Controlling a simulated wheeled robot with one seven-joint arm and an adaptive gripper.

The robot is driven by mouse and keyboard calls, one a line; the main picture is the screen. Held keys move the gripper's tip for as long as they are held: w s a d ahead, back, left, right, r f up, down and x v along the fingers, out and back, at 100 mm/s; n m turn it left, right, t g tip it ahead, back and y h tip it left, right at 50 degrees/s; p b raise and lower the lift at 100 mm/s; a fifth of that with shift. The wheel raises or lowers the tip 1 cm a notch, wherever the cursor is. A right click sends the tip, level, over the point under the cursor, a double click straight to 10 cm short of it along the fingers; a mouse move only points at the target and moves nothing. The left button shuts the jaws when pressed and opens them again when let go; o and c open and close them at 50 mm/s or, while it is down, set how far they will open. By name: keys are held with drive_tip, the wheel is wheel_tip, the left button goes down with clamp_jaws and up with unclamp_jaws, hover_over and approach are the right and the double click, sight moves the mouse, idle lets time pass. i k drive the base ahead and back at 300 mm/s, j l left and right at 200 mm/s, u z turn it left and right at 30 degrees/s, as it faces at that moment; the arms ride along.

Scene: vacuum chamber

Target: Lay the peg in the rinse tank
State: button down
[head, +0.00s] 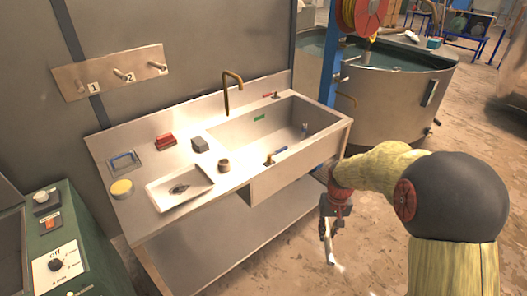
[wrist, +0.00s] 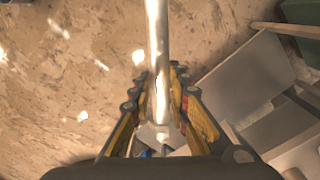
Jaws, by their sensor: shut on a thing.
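The peg (wrist: 157,40) is a pale, shiny rod between my gripper's yellow-and-black fingers in the wrist view, running up out of the frame. In the head view the peg (head: 330,252) shows as a thin bright piece below my gripper (head: 327,232). My gripper is shut on it, pointing down over the floor, off the bench's right front corner. A large round metal tank (head: 395,108) holding water stands at the back right. A rectangular sink basin (head: 250,150) is set in the steel bench. I cannot tell which of these is the rinse tank.
The bench (head: 135,205) carries a brass faucet (head: 232,85), a shallow white tray (head: 180,188), a red block (head: 165,140) and a yellow round tin (head: 121,188). A numbered hook rail (head: 110,72) is on the wall. A green control console (head: 60,240) stands at left.

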sight(254, 162)
drive_tip(key=i+l, duration=0.1)
drive_tip(key=i, duration=2.25)
drive_tip(key=i+u, duration=0.1)
drive_tip(key=u, duration=0.35)
drive_tip(key=i+u, duration=0.1)
drive_tip(key=u, duration=0.3)
drive_tip(key=i+u, duration=0.15)
drive_tip(key=u, duration=0.9)
